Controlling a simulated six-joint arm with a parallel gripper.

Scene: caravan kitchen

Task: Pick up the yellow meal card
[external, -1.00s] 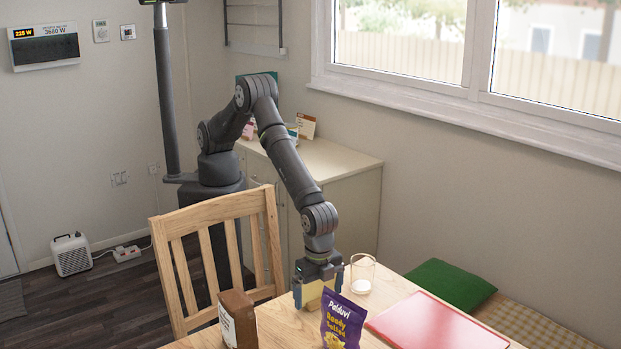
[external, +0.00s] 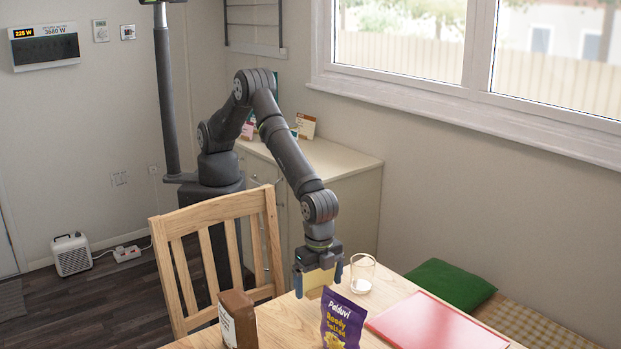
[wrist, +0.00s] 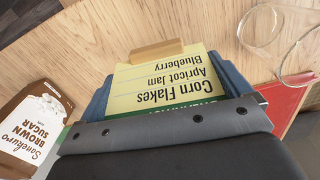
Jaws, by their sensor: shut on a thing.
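The yellow meal card (external: 319,279) is between the fingers of my gripper (external: 318,286) at the far side of the wooden table. In the wrist view the card (wrist: 150,84) shows upside-down print reading Corn Flakes, Apricot Jam and Blueberry, with a green band partly hidden by my gripper. My gripper (wrist: 164,88) is shut on the card's side edges. A small wooden strip or foot (wrist: 156,52) shows at the card's far edge. The card appears slightly above the table.
A glass (external: 361,274) stands close right of my gripper. A purple snack bag (external: 342,320) and a brown sugar pack (external: 238,320) stand nearer the camera. A red board (external: 438,322) lies right. A wooden chair (external: 222,208) stands left.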

